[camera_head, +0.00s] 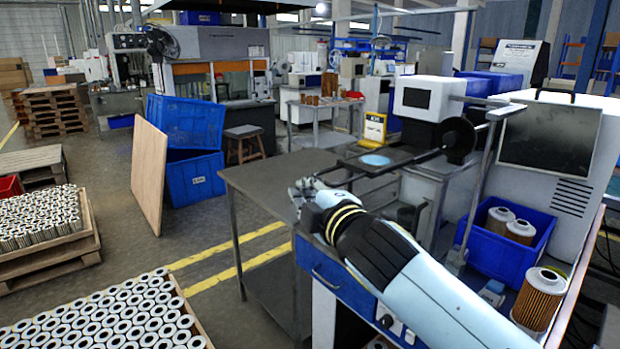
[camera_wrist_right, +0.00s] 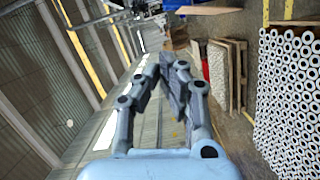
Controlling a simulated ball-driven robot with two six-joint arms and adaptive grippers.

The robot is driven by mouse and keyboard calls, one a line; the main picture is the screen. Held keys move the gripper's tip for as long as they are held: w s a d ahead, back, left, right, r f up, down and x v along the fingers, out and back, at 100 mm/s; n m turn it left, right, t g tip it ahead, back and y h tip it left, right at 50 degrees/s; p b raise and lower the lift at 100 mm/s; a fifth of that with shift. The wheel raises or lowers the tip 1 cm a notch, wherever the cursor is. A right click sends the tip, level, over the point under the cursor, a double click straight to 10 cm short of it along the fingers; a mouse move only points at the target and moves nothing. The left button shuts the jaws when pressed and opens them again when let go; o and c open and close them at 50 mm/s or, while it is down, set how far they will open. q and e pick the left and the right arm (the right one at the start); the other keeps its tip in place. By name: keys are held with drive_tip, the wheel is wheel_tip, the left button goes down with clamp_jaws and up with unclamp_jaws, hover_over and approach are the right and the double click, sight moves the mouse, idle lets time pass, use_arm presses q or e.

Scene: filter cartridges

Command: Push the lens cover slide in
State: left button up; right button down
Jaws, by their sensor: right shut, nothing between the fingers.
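A dark flat plate (camera_head: 401,156) with a light-blue round disc (camera_head: 375,160) in it sits at the machine, right of the middle of the head view. It looks like the lens and its cover slide, but I cannot tell the slide apart from the plate. My right gripper (camera_head: 299,190) is left of and nearer than the plate, above the grey table, apart from the plate. In the wrist view its fingers (camera_wrist_right: 164,66) come together with nothing between them. The plate cannot be made out in the wrist view. My left gripper is not in view.
A black rod (camera_head: 414,158) runs beside the plate from a black round part (camera_head: 458,138). A yellow sign (camera_head: 374,129) stands behind. A blue bin (camera_head: 505,246) with filter cartridges stands at the right. The grey table's left part (camera_head: 262,176) is clear.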

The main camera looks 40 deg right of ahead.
sight(374, 164)
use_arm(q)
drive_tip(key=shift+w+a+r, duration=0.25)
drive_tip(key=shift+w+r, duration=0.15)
use_arm(e)
drive_tip(key=w+d+f, duration=0.1)
drive_tip(key=w+d, duration=0.3)
drive_tip(key=d, duration=0.1)
drive_tip(key=shift+w, duration=0.15)
drive_tip(key=d+b, duration=0.1)
drive_tip(key=d, duration=0.4)
drive_tip(key=w+d+b, duration=0.1)
drive_tip(key=d+b, duration=0.1)
drive_tip(key=d, duration=0.4)
drive_tip(key=d+b, duration=0.2)
drive_tip(key=d, duration=0.4)
drive_tip(key=shift+w+f, duration=0.15)
drive_tip(key=shift+f, duration=0.05)
drive_tip(key=shift+d+r, duration=0.1)
drive_tip(key=shift+d, duration=0.45)
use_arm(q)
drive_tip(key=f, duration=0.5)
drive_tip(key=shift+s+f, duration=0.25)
